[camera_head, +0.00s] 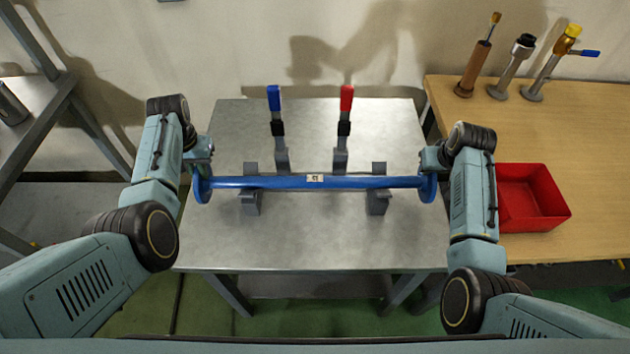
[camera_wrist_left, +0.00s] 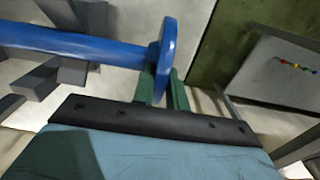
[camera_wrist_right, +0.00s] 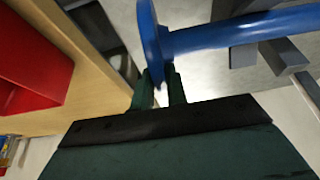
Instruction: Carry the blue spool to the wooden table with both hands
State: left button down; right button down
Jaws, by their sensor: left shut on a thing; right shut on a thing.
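The blue spool (camera_head: 280,182) is a long blue pipe with a round flange at each end. It lies level across the grey supports (camera_head: 250,200) on the metal table; I cannot tell whether it touches them. My left gripper (camera_head: 202,165) is shut on the left flange, which shows between the fingers in the left wrist view (camera_wrist_left: 166,55). My right gripper (camera_head: 430,165) is shut on the right flange, seen in the right wrist view (camera_wrist_right: 152,45). The wooden table (camera_head: 540,120) stands to the right of the metal table.
A red bin (camera_head: 535,195) sits on the wooden table near my right arm. Several pipe-like fittings (camera_head: 515,70) stand at its back. Two clamps with a blue handle (camera_head: 273,98) and a red handle (camera_head: 346,98) stand behind the spool. The wooden table's middle is clear.

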dwell(0.3)
pick_arm(q)
jog(key=shift+w+r, duration=0.1)
jog(key=shift+w, duration=0.05)
pick_arm(e)
jog(key=shift+w+r, duration=0.15)
pick_arm(q)
jog(key=shift+r, duration=0.1)
pick_arm(e)
jog(key=shift+r, duration=0.1)
pick_arm(q)
jog(key=shift+r, duration=0.1)
